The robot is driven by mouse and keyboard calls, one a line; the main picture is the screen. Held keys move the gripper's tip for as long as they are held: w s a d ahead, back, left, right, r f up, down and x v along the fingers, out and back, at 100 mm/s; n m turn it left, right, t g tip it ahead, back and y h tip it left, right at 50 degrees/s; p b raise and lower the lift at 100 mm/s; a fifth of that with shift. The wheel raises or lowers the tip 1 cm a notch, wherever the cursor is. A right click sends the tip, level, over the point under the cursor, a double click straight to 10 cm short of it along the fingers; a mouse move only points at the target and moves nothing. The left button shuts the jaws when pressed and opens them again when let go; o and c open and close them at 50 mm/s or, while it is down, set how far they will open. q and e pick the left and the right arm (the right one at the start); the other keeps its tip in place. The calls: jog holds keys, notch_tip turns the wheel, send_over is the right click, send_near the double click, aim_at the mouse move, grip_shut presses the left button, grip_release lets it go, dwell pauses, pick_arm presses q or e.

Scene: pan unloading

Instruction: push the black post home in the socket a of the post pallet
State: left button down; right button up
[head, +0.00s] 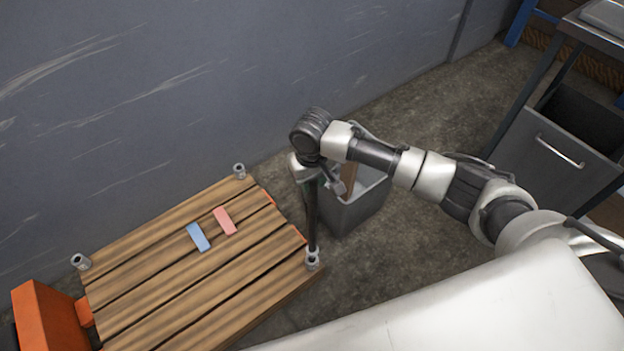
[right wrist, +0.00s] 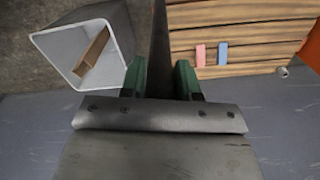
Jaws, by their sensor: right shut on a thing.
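The black post (head: 312,218) stands close to upright, its lower end at a grey socket (head: 312,259) on the near right corner of the wooden post pallet (head: 262,278). How deep it sits cannot be told. My right gripper (head: 311,174) is shut on the upper part of the post. In the right wrist view the post (right wrist: 160,50) runs between the green fingers of the gripper (right wrist: 160,80). Other grey sockets stand at the far corner (head: 239,171) and left corner (head: 81,261) of the pallet, without posts. No socket letters are readable. My left gripper is not in view.
A blue block (head: 198,237) and a pink block (head: 224,220) lie on the pallet. A grey bin (head: 352,212) with a brown piece inside stands just right of the post. An orange body (head: 48,315) is at the pallet's left. A wall runs behind.

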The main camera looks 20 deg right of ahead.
jog(key=shift+f, duration=0.65)
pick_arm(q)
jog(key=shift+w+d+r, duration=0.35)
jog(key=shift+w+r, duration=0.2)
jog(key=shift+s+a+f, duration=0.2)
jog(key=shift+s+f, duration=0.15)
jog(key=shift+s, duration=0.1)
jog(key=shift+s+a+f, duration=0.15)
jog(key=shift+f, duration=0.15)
